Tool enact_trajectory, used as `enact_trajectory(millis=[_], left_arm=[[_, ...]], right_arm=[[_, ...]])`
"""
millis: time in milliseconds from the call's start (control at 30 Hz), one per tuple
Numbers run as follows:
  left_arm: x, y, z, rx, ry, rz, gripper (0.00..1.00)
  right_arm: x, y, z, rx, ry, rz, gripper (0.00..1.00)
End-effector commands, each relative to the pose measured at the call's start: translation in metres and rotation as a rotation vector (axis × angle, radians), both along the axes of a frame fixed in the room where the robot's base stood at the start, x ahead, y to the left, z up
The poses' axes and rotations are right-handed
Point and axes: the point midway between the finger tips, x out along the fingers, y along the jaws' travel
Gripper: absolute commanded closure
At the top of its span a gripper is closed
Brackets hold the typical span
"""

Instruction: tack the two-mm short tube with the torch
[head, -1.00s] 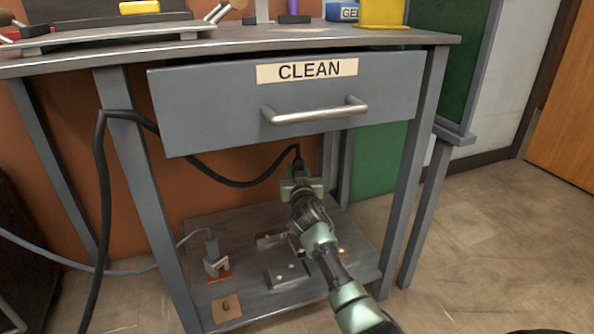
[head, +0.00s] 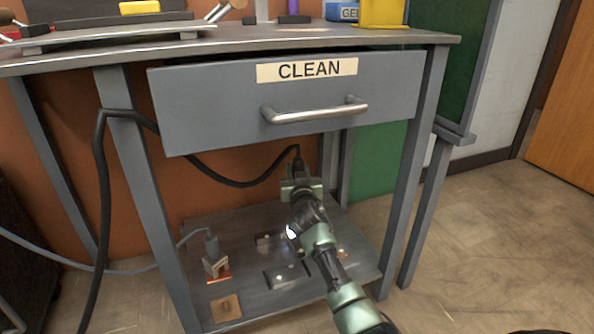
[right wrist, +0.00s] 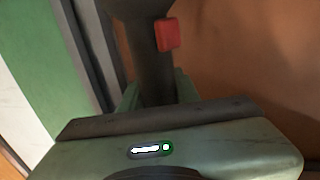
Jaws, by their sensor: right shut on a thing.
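My right gripper (head: 301,189) is shut on the dark torch (head: 298,168) above the lower shelf. In the right wrist view, the torch's dark handle (right wrist: 150,75) and its red trigger (right wrist: 167,35) stand up from the gripper. The torch's tip is hidden behind my arm. A bright white glow shows at the left edge of my wrist, low over the shelf. The two-mm short tube cannot be made out; small pale parts lie by a dark plate (head: 288,278) near the glow. My left gripper is out of view.
The closed drawer (head: 220,105) marked CLEAN hangs above my arm. A black cable (head: 225,182) runs from the torch to the left table leg. A clamp on a copper piece (head: 216,268) and a small tan square (head: 226,308) sit at the shelf's left.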

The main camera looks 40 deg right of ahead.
Motion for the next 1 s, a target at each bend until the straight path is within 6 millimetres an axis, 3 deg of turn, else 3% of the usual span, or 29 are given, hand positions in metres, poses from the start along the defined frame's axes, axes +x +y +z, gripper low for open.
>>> enact_trajectory(millis=[433, 1000], left_arm=[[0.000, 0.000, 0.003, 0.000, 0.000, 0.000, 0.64], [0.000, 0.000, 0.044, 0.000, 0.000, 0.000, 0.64]], right_arm=[[0.000, 0.000, 0.001, 0.003, 0.004, 0.000, 1.00], [0.000, 0.000, 0.048, 0.002, -0.002, 0.000, 1.00]])
